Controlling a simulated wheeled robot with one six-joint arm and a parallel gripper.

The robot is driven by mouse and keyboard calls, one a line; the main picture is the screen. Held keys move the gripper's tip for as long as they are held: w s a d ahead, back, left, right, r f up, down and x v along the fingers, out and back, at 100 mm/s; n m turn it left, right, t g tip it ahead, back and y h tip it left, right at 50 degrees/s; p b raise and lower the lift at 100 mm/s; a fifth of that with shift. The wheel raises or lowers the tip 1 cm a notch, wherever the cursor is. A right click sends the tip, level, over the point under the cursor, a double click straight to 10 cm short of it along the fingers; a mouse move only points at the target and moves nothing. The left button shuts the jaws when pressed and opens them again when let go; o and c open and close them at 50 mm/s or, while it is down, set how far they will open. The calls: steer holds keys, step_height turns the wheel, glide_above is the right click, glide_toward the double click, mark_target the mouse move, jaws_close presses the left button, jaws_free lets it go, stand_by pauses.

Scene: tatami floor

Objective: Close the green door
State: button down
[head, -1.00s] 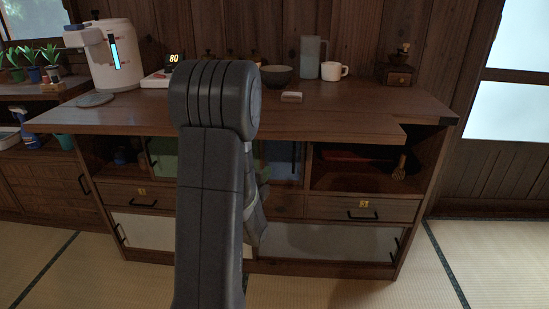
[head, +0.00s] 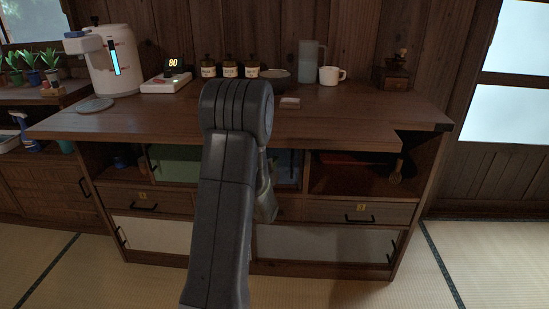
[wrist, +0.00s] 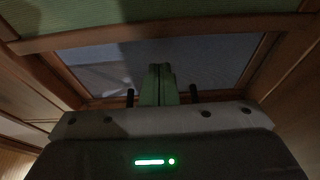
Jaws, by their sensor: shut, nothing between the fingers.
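The green door (head: 175,163) is a sliding panel in the upper left opening of the wooden cabinet. Its right part is hidden behind my arm in the head view. A blue panel (head: 285,168) shows just right of my arm. Contact is unclear.
The cabinet top (head: 340,118) overhangs the openings. On it stand a white dispenser (head: 112,60), several jars (head: 230,69), a bowl (head: 275,75) and a white mug (head: 331,75). Drawers and white lower doors (head: 325,243) lie below. Tatami floor (head: 490,250) is free at the right.

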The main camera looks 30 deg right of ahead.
steer(key=shift+w+a+r+p, duration=0.15)
steer(key=shift+a+p, duration=0.35)
steer(key=shift+p, duration=1.45)
steer(key=shift+w+a+f, duration=0.2)
steer(key=shift+w+a, duration=0.35)
steer(key=shift+a, duration=0.3)
